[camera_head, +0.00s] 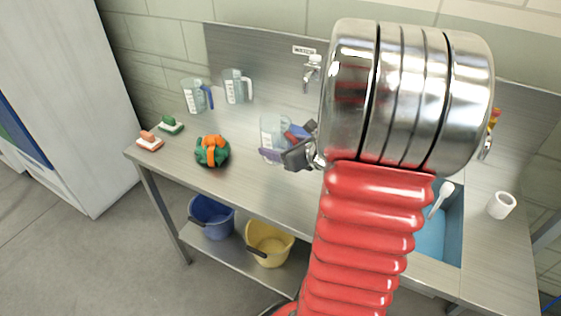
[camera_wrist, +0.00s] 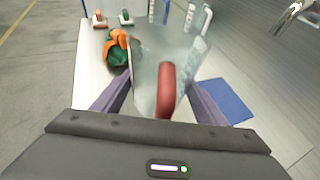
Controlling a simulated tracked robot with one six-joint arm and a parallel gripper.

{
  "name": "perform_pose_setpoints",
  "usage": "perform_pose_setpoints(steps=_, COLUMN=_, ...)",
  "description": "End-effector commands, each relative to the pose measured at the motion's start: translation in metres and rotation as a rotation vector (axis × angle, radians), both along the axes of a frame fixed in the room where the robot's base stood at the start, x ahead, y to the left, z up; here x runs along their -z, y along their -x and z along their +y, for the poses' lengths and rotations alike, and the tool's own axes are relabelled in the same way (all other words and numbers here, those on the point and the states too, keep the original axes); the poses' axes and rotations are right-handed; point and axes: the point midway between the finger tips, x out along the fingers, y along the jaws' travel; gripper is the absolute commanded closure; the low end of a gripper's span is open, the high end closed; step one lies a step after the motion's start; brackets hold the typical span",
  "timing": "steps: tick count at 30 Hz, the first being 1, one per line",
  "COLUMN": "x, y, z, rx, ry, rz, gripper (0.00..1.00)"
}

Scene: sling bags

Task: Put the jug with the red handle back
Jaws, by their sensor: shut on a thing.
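The clear jug with the red handle (camera_head: 272,134) is over the left part of the steel counter, partly hidden by my gripper (camera_head: 303,148). In the wrist view, the red handle (camera_wrist: 166,92) stands between my two purple-grey fingers, and the jug's clear wall (camera_wrist: 187,62) rises beyond it. My gripper is shut on this jug. I cannot tell whether its base touches the counter. A jug with a blue handle (camera_head: 194,97) and a jug with a white handle (camera_head: 237,86) stand at the back left.
An orange and green bundle (camera_head: 212,151) and red (camera_head: 150,141) and green (camera_head: 171,125) brushes lie left on the counter (camera_head: 255,180). A flat blue piece (camera_wrist: 228,100) lies right of the jug. A tap (camera_head: 313,68), sink (camera_head: 433,235) and white cup (camera_head: 501,205) are right.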

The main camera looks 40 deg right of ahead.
Motion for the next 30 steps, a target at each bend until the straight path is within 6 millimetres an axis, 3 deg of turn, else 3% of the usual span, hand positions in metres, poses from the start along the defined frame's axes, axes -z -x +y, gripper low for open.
perform_pose_setpoints(steps=5, x=0.017, y=0.000, z=0.000, rx=-0.001, ry=-0.001, rz=0.000, gripper=0.64)
perform_pose_setpoints(steps=17, x=0.020, y=0.000, z=0.000, rx=-0.001, ry=0.000, rz=-0.001, gripper=0.64)
perform_pose_setpoints(steps=30, x=0.060, y=0.000, z=0.000, rx=0.000, ry=-0.001, rz=0.000, gripper=0.64)
